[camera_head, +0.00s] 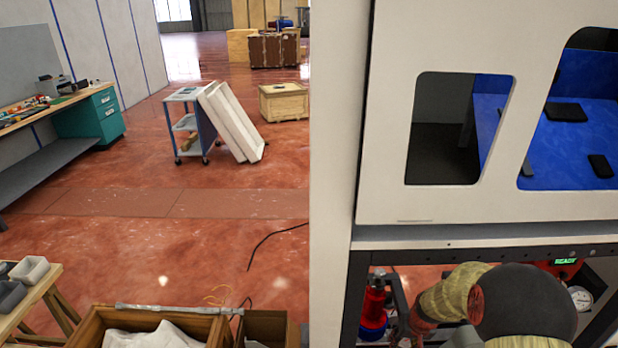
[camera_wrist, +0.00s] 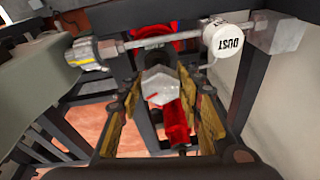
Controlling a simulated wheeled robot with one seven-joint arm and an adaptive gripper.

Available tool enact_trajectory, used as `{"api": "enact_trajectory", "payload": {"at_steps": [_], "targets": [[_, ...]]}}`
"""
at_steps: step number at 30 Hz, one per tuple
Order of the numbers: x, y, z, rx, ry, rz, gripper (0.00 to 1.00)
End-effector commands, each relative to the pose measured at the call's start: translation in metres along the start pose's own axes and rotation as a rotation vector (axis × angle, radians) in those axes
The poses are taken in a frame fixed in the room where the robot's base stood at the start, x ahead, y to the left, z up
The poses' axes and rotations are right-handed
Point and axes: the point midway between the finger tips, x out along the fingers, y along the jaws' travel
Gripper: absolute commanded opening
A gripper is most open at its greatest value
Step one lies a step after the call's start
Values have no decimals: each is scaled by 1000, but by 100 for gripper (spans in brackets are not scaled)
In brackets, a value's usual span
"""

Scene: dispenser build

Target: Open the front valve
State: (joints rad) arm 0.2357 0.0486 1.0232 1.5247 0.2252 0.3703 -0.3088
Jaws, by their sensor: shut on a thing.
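In the wrist view, a grey hexagonal knob (camera_wrist: 160,88) with a small red mark faces me; I take it to be the front valve. My gripper (camera_wrist: 161,88) has its two yellow-brown padded fingers on either side of the knob and is shut on it. A red part (camera_wrist: 178,122) shows below the knob, between the fingers. Another red part (camera_wrist: 155,38) sits behind it. In the head view, my arm covers the knob and most of my gripper.
A metal pipe (camera_wrist: 165,38) crosses above the knob, with a white "DUST" canister (camera_wrist: 228,41) at its right. Dark frame bars surround the space. In the head view, a red and blue unit (camera_head: 374,308), a green "READY" display (camera_head: 565,262) and a gauge (camera_head: 581,298) flank my arm.

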Motion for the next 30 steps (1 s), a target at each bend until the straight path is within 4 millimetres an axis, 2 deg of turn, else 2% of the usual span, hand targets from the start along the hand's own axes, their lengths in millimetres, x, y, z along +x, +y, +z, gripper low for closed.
{"api": "enact_trajectory", "payload": {"at_steps": [16, 21, 30], "targets": [[0, -1, 0, -45, -3, -10, 5], [2, 0, 0, -118, -7, -23, 5], [0, -1, 0, -118, -8, -24, 5]]}}
